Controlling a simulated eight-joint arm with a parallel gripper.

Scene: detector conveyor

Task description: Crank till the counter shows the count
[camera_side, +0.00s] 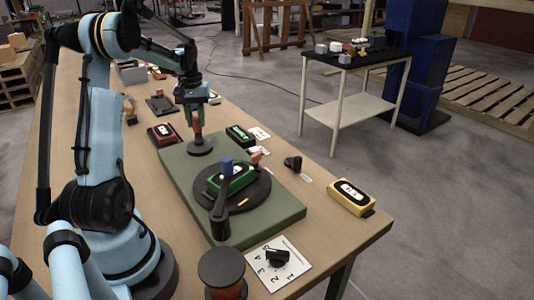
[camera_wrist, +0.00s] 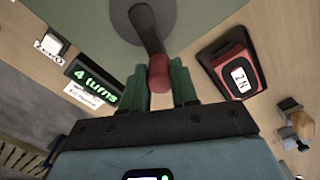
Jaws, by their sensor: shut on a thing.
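A crank with a dark arm (camera_wrist: 146,32) and a red knob (camera_wrist: 159,73) turns on a round grey disc (camera_side: 201,150) at the far end of the green board. My gripper (camera_side: 197,125) points down at the crank, and its green fingers (camera_wrist: 166,87) are shut on the red knob. In the wrist view the crank arm runs from the knob up toward the disc. The counter (camera_wrist: 95,84) is a black box with green lettering that reads "4 turns"; it also shows in the side view (camera_side: 240,134). A white card (camera_wrist: 83,96) beside it has print too small to read.
A white ZERO key (camera_wrist: 54,44) is near the counter. A red-and-black meter (camera_wrist: 234,69) is at the other side. A dark turntable (camera_side: 259,190) with a green box and a blue-topped post stands on the green board (camera_side: 284,213). A yellow box (camera_side: 351,197) is at right.

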